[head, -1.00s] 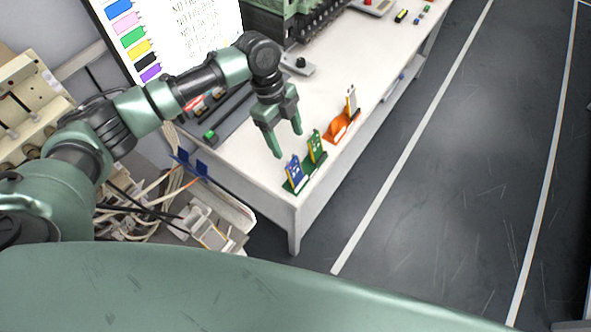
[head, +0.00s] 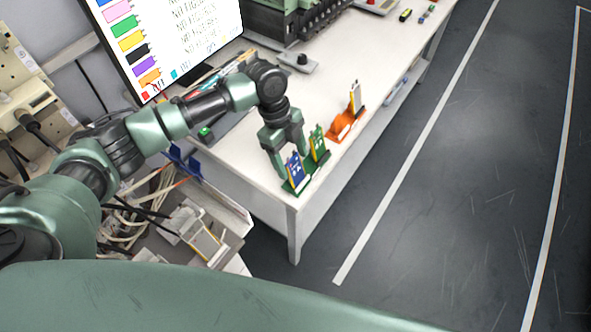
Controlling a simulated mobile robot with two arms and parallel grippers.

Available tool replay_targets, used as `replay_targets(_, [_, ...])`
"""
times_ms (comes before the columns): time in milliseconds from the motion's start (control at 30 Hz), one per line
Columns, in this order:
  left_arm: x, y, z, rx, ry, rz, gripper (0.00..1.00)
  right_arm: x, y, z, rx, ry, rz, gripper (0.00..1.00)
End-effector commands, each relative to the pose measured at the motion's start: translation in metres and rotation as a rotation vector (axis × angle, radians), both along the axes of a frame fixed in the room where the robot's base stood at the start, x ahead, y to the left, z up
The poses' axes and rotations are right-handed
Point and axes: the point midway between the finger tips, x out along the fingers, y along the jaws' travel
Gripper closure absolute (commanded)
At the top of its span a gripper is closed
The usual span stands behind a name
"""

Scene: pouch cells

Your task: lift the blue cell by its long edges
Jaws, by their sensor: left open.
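The blue cell (head: 295,168) stands upright in a green holder (head: 291,191) near the table's front corner. A green cell (head: 318,143) stands upright beside it, up and to the right. My left gripper (head: 289,165) is open and lowered at the blue cell, with one finger at its left side. The other finger is mostly hidden behind the cells, and I cannot tell whether either finger touches the blue cell. My right gripper is not in view.
An orange holder (head: 341,129) with a pale cell (head: 355,97) stands further back along the table's right edge. A monitor (head: 170,40) stands at the back left.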

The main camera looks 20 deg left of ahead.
Motion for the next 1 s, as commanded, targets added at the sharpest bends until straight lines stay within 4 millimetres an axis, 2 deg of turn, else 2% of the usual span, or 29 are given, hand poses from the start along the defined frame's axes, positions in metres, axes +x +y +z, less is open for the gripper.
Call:
replay_targets(67, [0.000,0.000,0.000,0.000,0.000,0.000,0.33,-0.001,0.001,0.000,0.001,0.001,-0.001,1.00])
replay_targets(100, [0.000,0.000,0.000,0.000,0.000,0.000,0.38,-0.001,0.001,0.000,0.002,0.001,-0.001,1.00])
replay_targets(233, [0.000,0.000,0.000,0.000,0.000,0.000,0.74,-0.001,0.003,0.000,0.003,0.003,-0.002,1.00])
replay_targets(467, [0.001,0.001,0.003,0.000,-0.001,0.000,0.74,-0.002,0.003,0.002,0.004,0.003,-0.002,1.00])
replay_targets(1000, [0.003,0.009,0.034,0.000,0.000,0.002,0.74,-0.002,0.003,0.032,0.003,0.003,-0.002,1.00])
